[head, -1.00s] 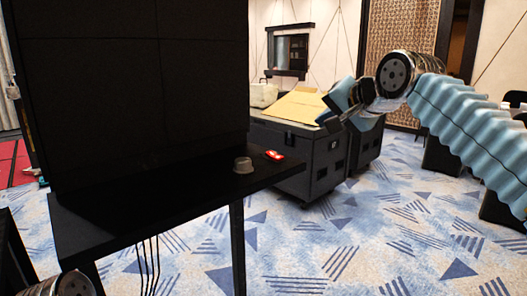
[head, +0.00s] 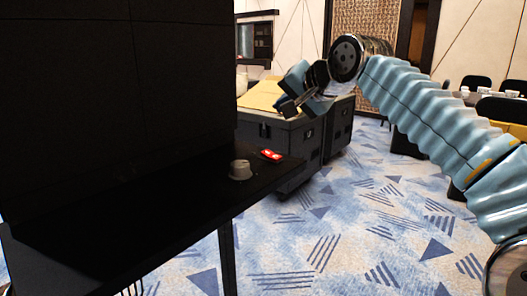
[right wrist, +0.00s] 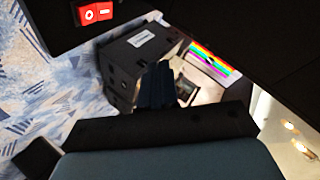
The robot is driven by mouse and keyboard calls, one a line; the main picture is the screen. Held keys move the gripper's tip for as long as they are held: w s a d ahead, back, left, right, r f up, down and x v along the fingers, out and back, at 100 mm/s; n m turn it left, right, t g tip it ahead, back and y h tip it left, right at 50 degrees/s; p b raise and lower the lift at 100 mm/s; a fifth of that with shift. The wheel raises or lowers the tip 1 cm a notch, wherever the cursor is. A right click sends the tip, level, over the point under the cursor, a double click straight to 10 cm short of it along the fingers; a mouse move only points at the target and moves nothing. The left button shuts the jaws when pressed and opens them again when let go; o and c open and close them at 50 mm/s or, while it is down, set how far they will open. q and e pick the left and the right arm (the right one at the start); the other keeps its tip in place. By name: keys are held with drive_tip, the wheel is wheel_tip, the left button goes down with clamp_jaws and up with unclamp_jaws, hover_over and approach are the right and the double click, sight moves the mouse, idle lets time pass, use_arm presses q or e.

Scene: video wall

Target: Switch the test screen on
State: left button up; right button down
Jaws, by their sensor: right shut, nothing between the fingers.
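The screen is a large dark panel (head: 110,80) standing on a black table (head: 150,225); its face is black. A red rocker switch (head: 270,155) sits near the table's right end, and a small grey knob-like object (head: 241,169) is beside it. In the right wrist view the red switch (right wrist: 96,13) shows a circle and a dash, at the upper left edge. My right gripper (head: 290,108) is shut and empty, above and to the right of the switch, apart from it. Its dark fingers (right wrist: 157,88) show in the right wrist view. My left gripper is out of view.
Dark wheeled cases (head: 285,140) stand behind the table, one with a tan top. Chairs and a table with cups (head: 480,95) are at the far right. Patterned carpet (head: 330,230) lies open to the right. Rainbow stripes (right wrist: 210,60) show in the right wrist view.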

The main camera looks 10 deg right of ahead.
sight(272, 156)
drive_tip(key=shift+f, duration=0.1)
drive_tip(key=f+b, duration=0.1)
drive_tip(key=f, duration=0.1)
drive_tip(key=w+a+f+b, duration=0.1)
drive_tip(key=f+b, duration=0.1)
drive_tip(key=f, duration=0.1)
drive_tip(key=w+f+b, duration=0.1)
drive_tip(key=f, duration=0.2)
drive_tip(key=shift+a+f+b, duration=0.1)
drive_tip(key=shift+a+b, duration=0.2)
drive_tip(key=shift+a, duration=0.05)
drive_tip(key=shift+f, duration=0.1)
idle(1.6)
drive_tip(key=shift+w+f, duration=0.15)
drive_tip(key=shift+f, duration=0.15)
drive_tip(key=shift+w+a+f+b, duration=0.1)
drive_tip(key=shift+a+f+b, duration=0.05)
drive_tip(key=shift+f+b, duration=0.3)
idle(0.6)
drive_tip(key=shift+r, duration=0.15)
drive_tip(key=shift+s+r+p, duration=0.2)
drive_tip(key=shift+r+p, duration=0.5)
drive_tip(key=shift+r, duration=0.05)
